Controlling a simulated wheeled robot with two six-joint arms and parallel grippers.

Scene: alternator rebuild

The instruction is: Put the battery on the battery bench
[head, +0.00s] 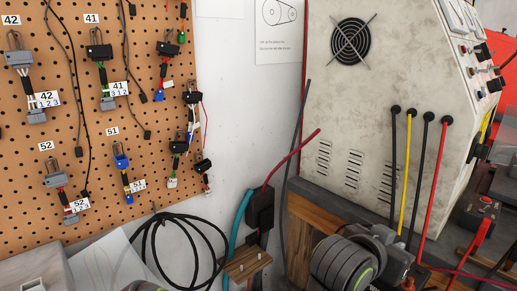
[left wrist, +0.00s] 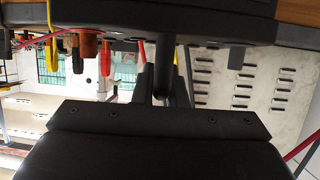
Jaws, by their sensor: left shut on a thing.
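In the left wrist view my left gripper (left wrist: 162,88) shows its two dark fingers closed together. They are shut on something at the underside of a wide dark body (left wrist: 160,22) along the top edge. This body looks like the battery, but its label and full shape are out of frame. In the head view my left arm reaches in at the bottom right of centre, and its grey ribbed wrist hides what the fingers hold. The battery bench cannot be picked out with certainty. My right gripper is not in view.
A worn beige test cabinet (head: 345,120) with hanging black, yellow and red leads stands at the right. A pegboard (head: 70,130) with tagged connectors is at the left.

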